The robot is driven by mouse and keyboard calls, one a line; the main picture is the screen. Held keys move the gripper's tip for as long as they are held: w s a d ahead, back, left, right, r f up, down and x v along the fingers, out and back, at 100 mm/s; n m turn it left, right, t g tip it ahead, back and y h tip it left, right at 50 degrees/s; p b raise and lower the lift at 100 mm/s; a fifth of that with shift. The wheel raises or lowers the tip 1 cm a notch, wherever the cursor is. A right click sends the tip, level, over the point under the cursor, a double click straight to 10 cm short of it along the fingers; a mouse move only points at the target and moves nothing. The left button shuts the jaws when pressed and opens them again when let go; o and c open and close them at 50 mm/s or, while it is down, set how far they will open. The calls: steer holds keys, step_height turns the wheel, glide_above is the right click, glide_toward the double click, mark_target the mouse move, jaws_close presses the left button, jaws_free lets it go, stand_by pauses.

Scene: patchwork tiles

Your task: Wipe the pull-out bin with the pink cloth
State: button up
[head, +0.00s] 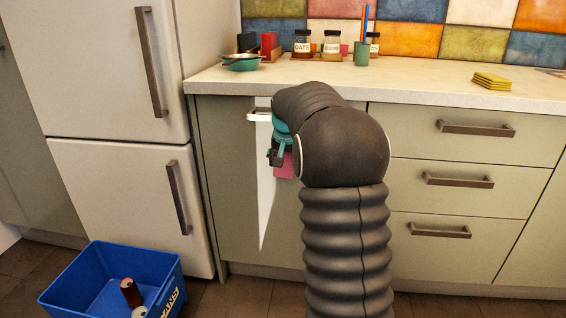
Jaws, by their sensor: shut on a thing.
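My gripper (278,153) is beside a narrow white panel that stands out from the cabinet fronts under the counter. It is shut on the pink cloth (284,166), which hangs below the fingers, partly hidden by my arm. The white panel (265,200) appears to be the pull-out bin, with a pale handle (259,116) near its top. My arm hides the right part of it, and its inside does not show. I cannot tell whether the cloth touches the panel.
A blue crate (62,296) with cans stands on the floor at lower left, before the white fridge (110,70). The counter (430,85) holds a teal pan (241,64), several jars, a green cup (362,54) and a yellow stack (491,81). Drawers with handles lie right of my arm.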

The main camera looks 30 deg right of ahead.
steer(key=shift+s+d, duration=3.1)
steer(key=shift+d, duration=1.65)
steer(key=shift+w+a+p, duration=0.45)
steer(key=shift+w+a, duration=0.6)
steer(key=shift+a, duration=0.55)
steer(key=shift+w+a+p, duration=0.45)
steer(key=shift+w+a, duration=0.65)
steer(key=shift+a, duration=0.55)
steer(key=shift+w+a+p, duration=0.45)
steer(key=shift+w+a, duration=0.6)
steer(key=shift+a, duration=0.55)
steer(key=shift+s+a+f+b, duration=0.1)
steer(key=shift+s+a+b, duration=0.15)
steer(key=shift+s+b, duration=0.15)
steer(key=shift+s+a+b, duration=0.25)
steer(key=shift+s, duration=0.2)
steer(key=shift+s+a+b, duration=0.4)
steer(key=shift+s+a, duration=0.2)
steer(key=shift+s, duration=0.25)
steer(key=shift+s+a+b, duration=0.4)
steer(key=shift+s+a, duration=0.15)
steer(key=shift+s, duration=0.3)
steer(key=shift+s+a+b, duration=0.3)
steer(key=shift+s+a, duration=0.15)
steer(key=shift+s, duration=0.15)
steer(key=shift+s+a+b, duration=0.3)
steer(key=shift+s+a, duration=0.1)
steer(key=shift+s, duration=0.2)
